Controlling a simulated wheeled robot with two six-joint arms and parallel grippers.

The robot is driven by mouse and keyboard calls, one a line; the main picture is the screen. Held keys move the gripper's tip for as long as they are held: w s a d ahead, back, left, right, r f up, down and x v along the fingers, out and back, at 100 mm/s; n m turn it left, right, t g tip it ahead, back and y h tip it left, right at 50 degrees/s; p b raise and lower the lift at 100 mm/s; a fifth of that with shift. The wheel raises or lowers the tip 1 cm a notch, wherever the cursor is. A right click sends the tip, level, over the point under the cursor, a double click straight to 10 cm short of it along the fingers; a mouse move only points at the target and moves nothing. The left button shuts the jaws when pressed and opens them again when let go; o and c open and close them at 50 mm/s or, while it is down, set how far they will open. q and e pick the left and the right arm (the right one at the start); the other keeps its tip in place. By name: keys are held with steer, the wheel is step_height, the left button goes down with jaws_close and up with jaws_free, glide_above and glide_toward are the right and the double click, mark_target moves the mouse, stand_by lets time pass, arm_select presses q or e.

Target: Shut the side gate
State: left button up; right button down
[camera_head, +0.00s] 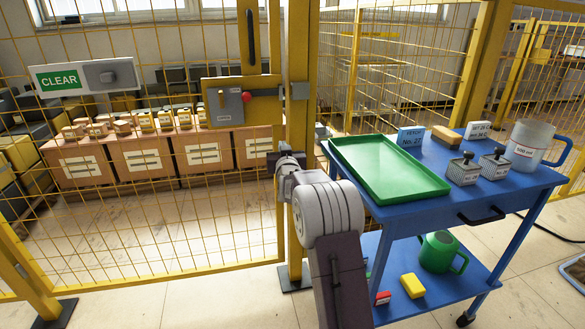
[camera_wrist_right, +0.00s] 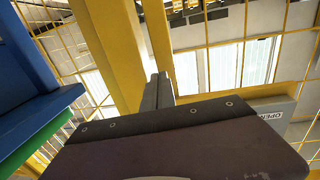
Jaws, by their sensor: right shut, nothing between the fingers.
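The side gate (camera_head: 150,215) is a yellow mesh panel on the left of the head view. A grey latch plate with a red knob (camera_head: 246,96) and a black upright handle (camera_head: 250,38) are at its right edge. This edge is close to the yellow post (camera_head: 299,110), and a grey latch piece spans towards it. I cannot tell whether the gate is fully closed. My right gripper (camera_head: 284,150) is in front of the post, below the latch, shut and empty. Its closed fingers (camera_wrist_right: 158,90) point at yellow uprights in the wrist view. My left gripper is out of view.
A blue cart (camera_head: 400,212) with a green tray (camera_head: 388,168) stands close to the right of my arm. A CLEAR sign (camera_head: 86,76) hangs on the mesh. Boxes (camera_head: 130,158) stand behind it. Floor is free at lower left.

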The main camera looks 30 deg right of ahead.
steer(key=d+p+v, duration=0.1)
steer(key=p+v, duration=0.1)
steer(key=v, duration=0.8)
steer(key=shift+s+f, duration=0.35)
steer(key=shift+s, duration=0.2)
steer(key=shift+a, duration=0.1)
